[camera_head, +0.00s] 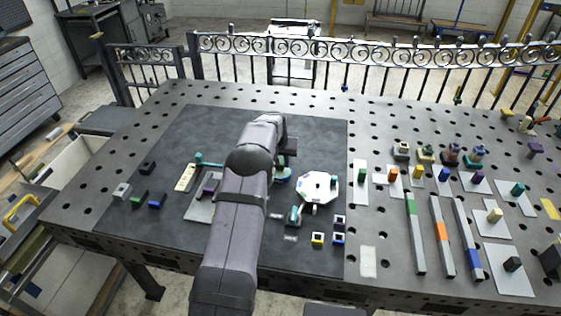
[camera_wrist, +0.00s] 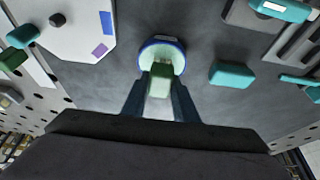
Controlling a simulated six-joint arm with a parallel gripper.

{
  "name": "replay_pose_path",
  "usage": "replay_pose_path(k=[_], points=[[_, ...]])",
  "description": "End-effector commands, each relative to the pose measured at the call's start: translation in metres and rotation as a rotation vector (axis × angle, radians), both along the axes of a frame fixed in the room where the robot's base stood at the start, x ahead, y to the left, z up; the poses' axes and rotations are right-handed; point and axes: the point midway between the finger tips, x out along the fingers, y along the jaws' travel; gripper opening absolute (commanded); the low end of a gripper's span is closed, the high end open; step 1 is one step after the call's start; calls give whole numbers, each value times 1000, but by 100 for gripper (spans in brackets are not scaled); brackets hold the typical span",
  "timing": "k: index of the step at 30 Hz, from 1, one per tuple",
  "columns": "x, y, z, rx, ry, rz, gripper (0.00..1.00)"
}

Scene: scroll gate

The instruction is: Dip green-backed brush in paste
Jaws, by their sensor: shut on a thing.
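A round dish with a blue rim (camera_wrist: 180,45) and pale green-white contents, which look like the paste, lies directly beyond the brush tip. The brush overlaps the dish's near edge in this view; I cannot tell whether it touches the paste. Part of the dish (camera_head: 282,177) shows just right of the arm.
A white octagonal plate (camera_head: 318,188) stands right of the dish. A teal block (camera_wrist: 231,74) lies close to the dish in the wrist view. Small colored blocks (camera_head: 318,238) sit in front of the plate. A scrolled metal gate (camera_head: 350,52) runs behind the table.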

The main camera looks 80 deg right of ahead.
Motion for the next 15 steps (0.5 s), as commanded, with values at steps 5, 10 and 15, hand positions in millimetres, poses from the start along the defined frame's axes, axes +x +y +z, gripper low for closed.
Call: replay_pose_path(k=[5,10,15], points=[[0,0,-2,0,0,0,8],[0,0,-4,-1,0,0,8],[0,0,-6,-1,0,0,8]])
